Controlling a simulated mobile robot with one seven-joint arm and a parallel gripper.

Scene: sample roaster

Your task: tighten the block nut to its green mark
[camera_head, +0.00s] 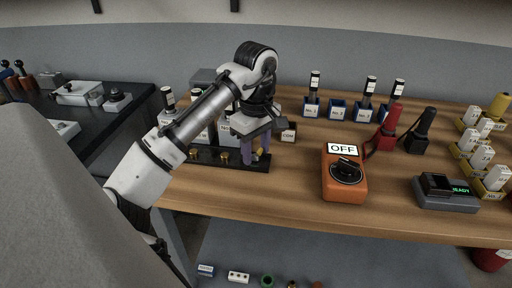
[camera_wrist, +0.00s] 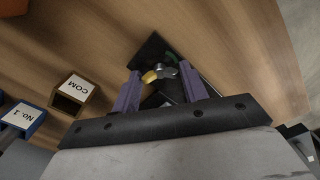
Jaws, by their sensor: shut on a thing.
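My gripper (camera_head: 256,155) is at the right end of a black terminal block (camera_head: 203,158) on the wooden bench, its purple fingers pointing down. In the wrist view my gripper (camera_wrist: 160,73) is shut on the block nut (camera_wrist: 165,72), a grey winged piece with a yellow tip. The nut lies between the two fingers, over the dark block. A small patch of green (camera_wrist: 172,57) shows just beyond the nut. In the head view the fingers mostly hide the nut. How the nut's tip lines up with the green is too small to tell.
An orange switch box (camera_head: 344,172) labelled OFF stands to the right. A dark meter (camera_head: 446,192) reads READY. Bare bench lies between.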

